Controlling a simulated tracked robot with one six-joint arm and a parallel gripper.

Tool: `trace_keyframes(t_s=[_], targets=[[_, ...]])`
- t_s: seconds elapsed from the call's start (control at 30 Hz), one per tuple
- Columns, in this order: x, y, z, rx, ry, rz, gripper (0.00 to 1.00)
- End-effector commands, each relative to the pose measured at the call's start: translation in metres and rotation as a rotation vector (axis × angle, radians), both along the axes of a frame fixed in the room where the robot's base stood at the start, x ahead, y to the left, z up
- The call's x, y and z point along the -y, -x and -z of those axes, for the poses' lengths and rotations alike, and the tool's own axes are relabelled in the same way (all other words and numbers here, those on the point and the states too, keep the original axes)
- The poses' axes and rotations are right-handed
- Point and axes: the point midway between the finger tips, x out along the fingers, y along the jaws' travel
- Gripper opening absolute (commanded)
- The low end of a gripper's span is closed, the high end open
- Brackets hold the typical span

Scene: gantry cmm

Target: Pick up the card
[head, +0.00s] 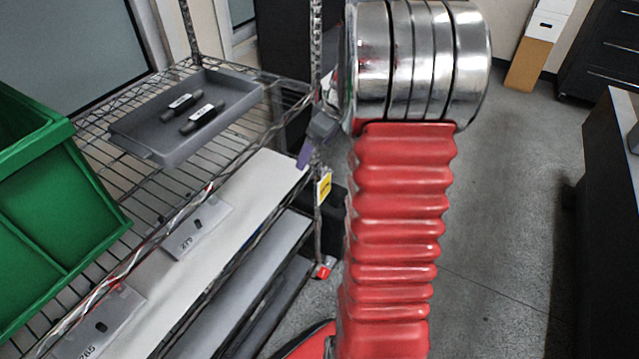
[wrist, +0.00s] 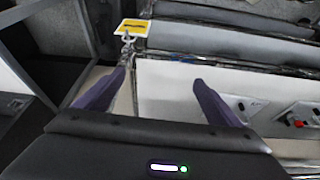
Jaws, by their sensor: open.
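The card (head: 323,188) is small, yellow and white, and hangs at the corner post of the wire rack in the head view. In the wrist view the card (wrist: 133,27) shows near the top, left of centre, with a dark mark on it and a metal fixture just below it in the picture. My gripper (wrist: 158,78) is open, with nothing between its two purple fingers. The card lies beyond the fingertips, apart from them. In the head view part of my gripper (head: 305,153) shows above and left of the card; my arm hides the rest.
The wire rack (head: 165,195) holds a grey tray (head: 185,115) with two dark items and a green bin (head: 45,200). Numbered tags (head: 198,228) line the shelf edge. The floor (head: 500,220) to the right is clear, up to a dark cabinet (head: 610,200).

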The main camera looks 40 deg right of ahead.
Motion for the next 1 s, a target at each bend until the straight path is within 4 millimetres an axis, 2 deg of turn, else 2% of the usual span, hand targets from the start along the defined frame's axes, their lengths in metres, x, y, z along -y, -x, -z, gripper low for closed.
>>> trace_keyframes(t_s=[0.03, 0.2, 0.3, 0.4, 0.8, 1.0], targets=[[0.017, 0.001, 0.013, -0.001, -0.005, -0.001, 0.88], [0.063, 0.004, 0.047, 0.013, -0.008, -0.022, 0.88], [0.081, 0.007, 0.062, 0.020, -0.007, -0.032, 0.88], [0.091, 0.009, 0.070, 0.025, -0.007, -0.038, 0.88], [0.093, 0.009, 0.073, 0.027, -0.006, -0.042, 0.88], [0.090, 0.003, 0.089, 0.025, -0.007, -0.044, 0.88]])
